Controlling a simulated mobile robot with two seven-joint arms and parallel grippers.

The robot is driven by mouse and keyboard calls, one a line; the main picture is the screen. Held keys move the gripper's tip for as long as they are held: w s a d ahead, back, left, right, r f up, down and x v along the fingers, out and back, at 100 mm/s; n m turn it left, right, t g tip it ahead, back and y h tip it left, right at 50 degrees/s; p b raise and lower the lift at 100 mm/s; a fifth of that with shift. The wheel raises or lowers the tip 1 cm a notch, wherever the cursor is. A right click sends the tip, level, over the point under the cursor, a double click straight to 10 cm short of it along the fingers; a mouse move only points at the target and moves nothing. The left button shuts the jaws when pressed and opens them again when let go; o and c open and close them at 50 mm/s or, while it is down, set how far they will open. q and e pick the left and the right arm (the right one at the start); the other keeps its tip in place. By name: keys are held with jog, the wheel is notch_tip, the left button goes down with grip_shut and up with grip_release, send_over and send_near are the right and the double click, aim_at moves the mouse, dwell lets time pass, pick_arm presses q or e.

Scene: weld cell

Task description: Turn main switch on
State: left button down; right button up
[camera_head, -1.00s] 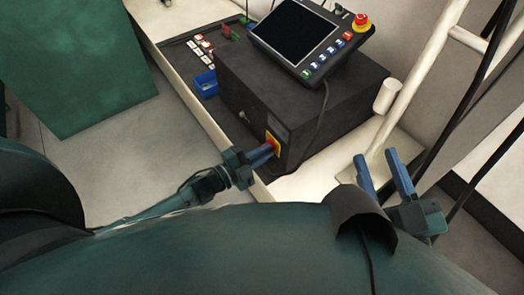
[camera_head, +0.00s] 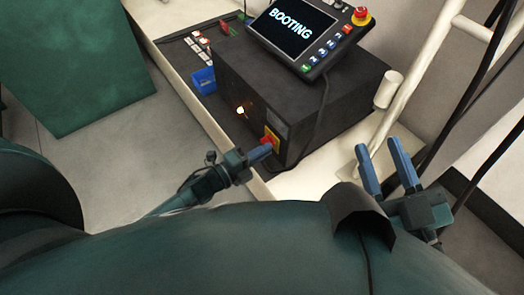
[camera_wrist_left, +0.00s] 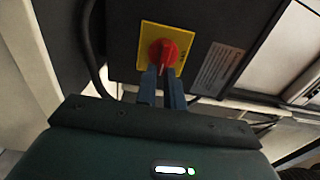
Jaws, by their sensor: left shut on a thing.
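The main switch is a red rotary knob (camera_wrist_left: 163,53) on a yellow plate (camera_wrist_left: 182,38), on the front face of a black control box (camera_head: 300,95). The knob also shows in the head view (camera_head: 268,142). My left gripper (camera_head: 262,152) reaches it, and its blue fingers are shut on the knob, partly covering it. The lamp (camera_head: 240,110) on the box glows. The pendant screen (camera_head: 293,27) on top reads "BOOTING". My right gripper (camera_head: 383,165) is open and empty, to the right of the box.
A red emergency stop (camera_head: 361,15) sits on the pendant. A blue bin (camera_head: 204,80) and small parts lie left of the box on the bench. A pale post and rail stand at the right. A green panel (camera_head: 75,60) is at the far left.

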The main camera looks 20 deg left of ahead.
jog(key=shift+f, duration=0.1)
pick_arm(q)
jog(key=c, duration=1.5)
grip_release()
pick_arm(e)
jog(key=shift+w, duration=0.1)
pick_arm(q)
jog(key=shift+s+a, duration=0.15)
jog(key=shift+s, duration=0.05)
jog(key=p+v, duration=0.3)
jog(key=v, duration=0.9)
jog(key=shift+s+a, duration=0.25)
jog(key=shift+s, duration=0.05)
pick_arm(e)
jog(key=shift+d+f+h, duration=0.1)
jog(key=shift+d+h, duration=0.15)
jog(key=shift+h, duration=0.25)
jog(key=shift+f+g, duration=0.1)
jog(key=shift+g, duration=0.2)
